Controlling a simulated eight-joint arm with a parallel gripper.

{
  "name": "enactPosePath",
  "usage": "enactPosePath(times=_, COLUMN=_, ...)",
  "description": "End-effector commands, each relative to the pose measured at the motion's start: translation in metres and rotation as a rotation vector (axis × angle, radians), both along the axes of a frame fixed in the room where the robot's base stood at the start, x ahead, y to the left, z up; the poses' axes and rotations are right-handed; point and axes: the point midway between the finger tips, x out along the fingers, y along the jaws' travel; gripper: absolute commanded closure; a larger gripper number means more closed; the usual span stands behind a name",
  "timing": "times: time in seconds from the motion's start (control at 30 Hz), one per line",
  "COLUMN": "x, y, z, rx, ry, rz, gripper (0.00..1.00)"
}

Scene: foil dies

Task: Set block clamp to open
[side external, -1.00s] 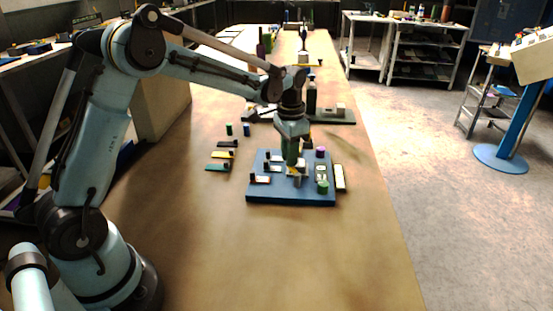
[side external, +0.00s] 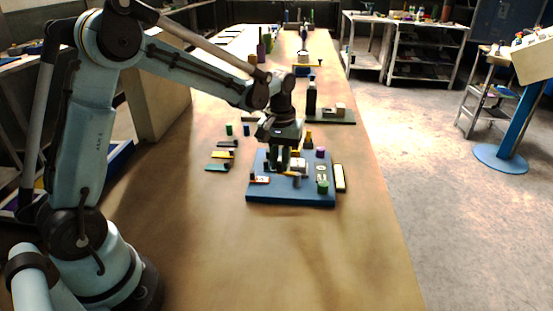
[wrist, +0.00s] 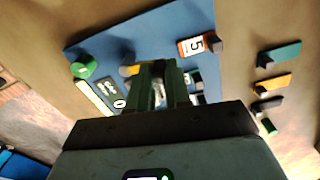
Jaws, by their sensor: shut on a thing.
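A blue plate (side external: 292,197) carries several small fittings, and it also shows in the wrist view (wrist: 125,42). My gripper (side external: 281,163) reaches down over the plate's rear left part. In the wrist view its green fingers (wrist: 158,82) are shut on a small part that they mostly hide. I cannot tell for sure whether this part is the block clamp, nor how the clamp stands. An orange-and-white label marked 5 (wrist: 197,45) with a dark block lies beside the fingers; it shows at the plate's left in the side view (side external: 261,180).
A green cylinder (side external: 323,187) and a purple knob (side external: 320,153) stand on the plate's right side. A pale strip (side external: 339,178) lies against its right edge. Coloured strips (side external: 217,167) and two small cylinders (side external: 229,129) lie left. The table's front is clear.

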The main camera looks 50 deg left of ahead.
Motion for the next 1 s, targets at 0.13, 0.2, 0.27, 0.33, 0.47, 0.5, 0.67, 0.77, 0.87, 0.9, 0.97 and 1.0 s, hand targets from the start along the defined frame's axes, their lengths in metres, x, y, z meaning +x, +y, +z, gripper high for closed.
enactPosePath(times=0.13, x=-0.0033, y=-0.0021, z=0.0006, rx=0.002, ry=0.001, rz=0.081, gripper=1.00)
enactPosePath(times=0.2, x=-0.0041, y=-0.0030, z=0.0005, rx=0.002, ry=0.001, rz=0.110, gripper=1.00)
enactPosePath(times=0.27, x=-0.0047, y=-0.0035, z=0.0005, rx=0.002, ry=0.001, rz=0.130, gripper=1.00)
enactPosePath(times=0.33, x=-0.0053, y=-0.0042, z=0.0005, rx=0.002, ry=0.001, rz=0.149, gripper=1.00)
enactPosePath(times=0.47, x=-0.0059, y=-0.0048, z=0.0006, rx=0.002, ry=0.001, rz=0.170, gripper=1.00)
enactPosePath(times=0.5, x=-0.0060, y=-0.0049, z=0.0006, rx=0.002, ry=0.001, rz=0.174, gripper=1.00)
enactPosePath(times=0.67, x=-0.0062, y=-0.0051, z=0.0006, rx=0.001, ry=0.002, rz=0.179, gripper=1.00)
enactPosePath(times=0.77, x=-0.0062, y=-0.0052, z=0.0006, rx=0.001, ry=0.002, rz=0.178, gripper=1.00)
enactPosePath(times=0.87, x=-0.0063, y=-0.0053, z=0.0006, rx=0.001, ry=0.002, rz=0.178, gripper=1.00)
enactPosePath(times=0.9, x=-0.0064, y=-0.0053, z=0.0005, rx=0.000, ry=0.003, rz=0.178, gripper=1.00)
enactPosePath(times=0.97, x=-0.0065, y=-0.0054, z=0.0005, rx=0.000, ry=0.003, rz=0.177, gripper=0.74)
enactPosePath(times=1.0, x=-0.0064, y=-0.0053, z=0.0005, rx=0.000, ry=0.003, rz=0.177, gripper=0.68)
